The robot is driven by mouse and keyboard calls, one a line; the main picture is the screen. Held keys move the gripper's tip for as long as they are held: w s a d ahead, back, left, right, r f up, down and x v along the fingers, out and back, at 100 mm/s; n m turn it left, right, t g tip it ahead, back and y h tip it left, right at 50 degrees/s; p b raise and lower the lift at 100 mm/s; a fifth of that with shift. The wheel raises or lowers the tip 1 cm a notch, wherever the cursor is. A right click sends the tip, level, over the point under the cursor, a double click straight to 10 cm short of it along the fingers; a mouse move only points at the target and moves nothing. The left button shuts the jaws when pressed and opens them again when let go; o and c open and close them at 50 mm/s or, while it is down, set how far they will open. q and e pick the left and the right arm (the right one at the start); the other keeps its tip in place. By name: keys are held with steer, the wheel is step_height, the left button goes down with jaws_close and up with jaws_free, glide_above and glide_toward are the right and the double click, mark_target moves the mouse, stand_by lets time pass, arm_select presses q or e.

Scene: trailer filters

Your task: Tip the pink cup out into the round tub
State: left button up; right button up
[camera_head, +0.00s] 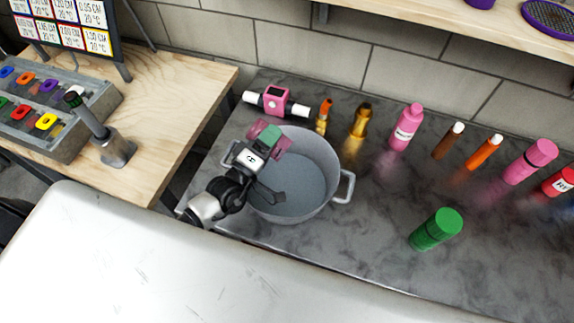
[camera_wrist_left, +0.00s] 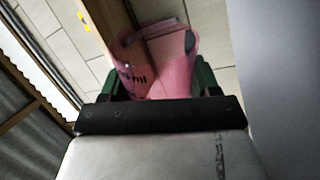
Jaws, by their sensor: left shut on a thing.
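The round tub (camera_head: 318,160) is a grey metal pot with side handles, standing on the dark marbled counter. My left gripper (camera_head: 268,138) is over the tub's far left part and is shut on the pink cup (camera_head: 285,146). The cup is see-through pink, and the gripper partly hides it in the head view. In the left wrist view the cup (camera_wrist_left: 165,75) sits between the green finger pads, with dark markings on its side. I cannot tell its exact tilt or whether anything is in it. The visible tub floor looks bare. My right gripper is not in view.
A pink and white device (camera_head: 277,100) lies behind the tub. Several bottles and tubes, including a pink bottle (camera_head: 406,128), stand to its right. A green cylinder (camera_head: 436,230) is at the front right. A wooden table (camera_head: 165,110) is on the left.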

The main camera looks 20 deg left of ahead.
arm_select(q)
steer(key=shift+d+f+m, duration=0.25)
steer(key=shift+f+m, duration=0.15)
steer(key=shift+m, duration=0.4)
steer(key=shift+s+d+r+m+g+h, duration=0.2)
steer(key=shift+d+m+g+h, duration=0.15)
steer(key=shift+m, duration=0.65)
stand_by(0.6)
steer(key=shift+d+r+m+p, duration=0.2)
steer(key=shift+r+m+p, duration=0.3)
steer(key=shift+p, duration=0.1)
steer(key=shift+d+r+m+p, duration=0.15)
steer(key=shift+r+m+p, duration=0.35)
steer(key=shift+p, duration=0.1)
steer(key=shift+f, duration=0.1)
stand_by(0.9)
